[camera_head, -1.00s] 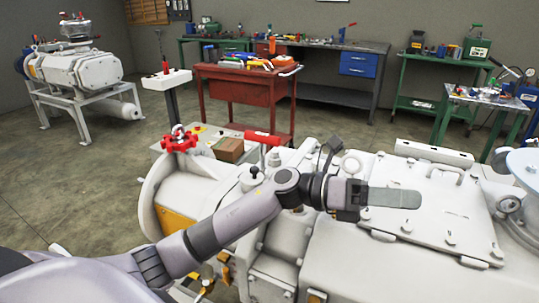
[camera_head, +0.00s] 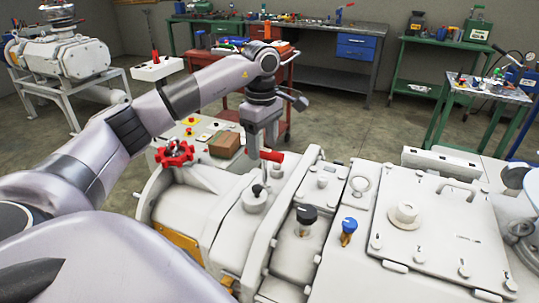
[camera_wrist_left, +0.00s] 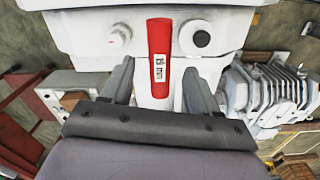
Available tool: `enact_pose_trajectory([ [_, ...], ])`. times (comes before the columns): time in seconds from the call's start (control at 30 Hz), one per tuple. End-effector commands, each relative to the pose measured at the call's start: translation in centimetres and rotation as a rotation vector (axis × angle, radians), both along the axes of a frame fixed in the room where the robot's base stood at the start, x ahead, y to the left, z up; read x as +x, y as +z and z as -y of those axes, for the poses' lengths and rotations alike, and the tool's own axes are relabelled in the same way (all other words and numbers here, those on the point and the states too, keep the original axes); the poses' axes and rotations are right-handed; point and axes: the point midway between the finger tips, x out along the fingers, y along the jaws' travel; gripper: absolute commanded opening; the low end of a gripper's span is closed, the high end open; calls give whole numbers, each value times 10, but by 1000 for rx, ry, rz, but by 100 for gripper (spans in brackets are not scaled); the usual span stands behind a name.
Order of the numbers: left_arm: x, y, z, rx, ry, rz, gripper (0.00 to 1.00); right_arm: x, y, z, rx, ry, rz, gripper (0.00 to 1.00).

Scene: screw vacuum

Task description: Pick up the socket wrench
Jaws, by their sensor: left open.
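The socket wrench (camera_head: 270,156) has a red handle and sits on the white pump, partly hidden behind my left gripper in the head view. In the left wrist view its red handle (camera_wrist_left: 160,50) carries a white size label that seems to read 15 mm. My left gripper (camera_head: 255,152) points down at the handle. In the left wrist view, the two fingers of my left gripper (camera_wrist_left: 160,82) are apart, with the handle's near end between them and a gap on each side. My right gripper does not show.
The large white pump (camera_head: 330,262) fills the foreground, with a black knob (camera_head: 306,214), a blue-topped fitting (camera_head: 348,226) and a lidded plate (camera_head: 440,230). A red valve wheel (camera_head: 175,154) and a cardboard box (camera_head: 224,144) are at the left. Workbenches stand behind.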

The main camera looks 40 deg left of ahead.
Motion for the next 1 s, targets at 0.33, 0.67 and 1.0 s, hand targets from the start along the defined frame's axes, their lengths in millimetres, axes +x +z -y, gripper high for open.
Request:
enact_pose_trajectory([
  [0.33,0,-43,2,6,-3,-9,60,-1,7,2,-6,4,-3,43],
  [0.67,1,-69,2,5,-3,-4,60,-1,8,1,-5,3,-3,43],
  [1.0,1,-68,2,4,-3,-3,0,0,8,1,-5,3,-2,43],
])
